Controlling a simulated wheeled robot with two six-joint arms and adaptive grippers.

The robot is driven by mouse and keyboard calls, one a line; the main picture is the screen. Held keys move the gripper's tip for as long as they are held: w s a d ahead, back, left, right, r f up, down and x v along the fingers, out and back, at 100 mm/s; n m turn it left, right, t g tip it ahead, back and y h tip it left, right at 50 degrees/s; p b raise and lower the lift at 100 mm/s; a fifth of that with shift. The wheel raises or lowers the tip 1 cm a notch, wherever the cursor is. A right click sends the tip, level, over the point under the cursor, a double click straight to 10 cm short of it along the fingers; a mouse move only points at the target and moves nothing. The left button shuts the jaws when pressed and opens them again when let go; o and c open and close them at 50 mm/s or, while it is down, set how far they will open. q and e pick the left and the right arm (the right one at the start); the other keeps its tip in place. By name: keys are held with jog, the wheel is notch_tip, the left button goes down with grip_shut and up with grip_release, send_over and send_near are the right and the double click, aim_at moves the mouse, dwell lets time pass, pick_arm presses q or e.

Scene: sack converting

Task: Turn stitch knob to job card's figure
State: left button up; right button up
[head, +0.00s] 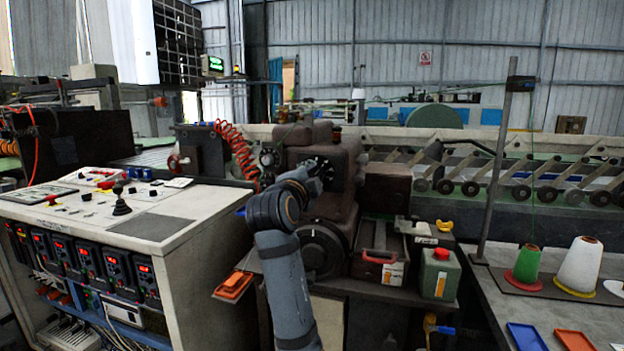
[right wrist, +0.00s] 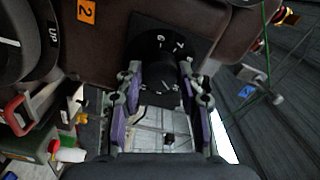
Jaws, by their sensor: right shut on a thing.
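The stitch knob (right wrist: 158,42) is a black round dial with white numerals on the brown sewing head (head: 375,195); a 6 and a 7 are readable in the right wrist view. My right gripper (right wrist: 158,82) has its purple-padded fingers on both sides of the knob and is shut on it. In the head view my right gripper (head: 318,172) reaches the front of the sewing head and hides much of the knob. The pointer setting is too small to tell. I cannot pick out the job card for certain. My left gripper is not in view.
A control cabinet (head: 190,232) with a joystick stands at the left. A red-handled box (head: 380,262) and a green can (head: 440,275) sit below the sewing head. Thread cones (head: 580,265) stand on the right table (head: 490,300). A second dial (head: 268,158) is left of the knob.

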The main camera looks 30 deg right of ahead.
jog(key=o, duration=1.2)
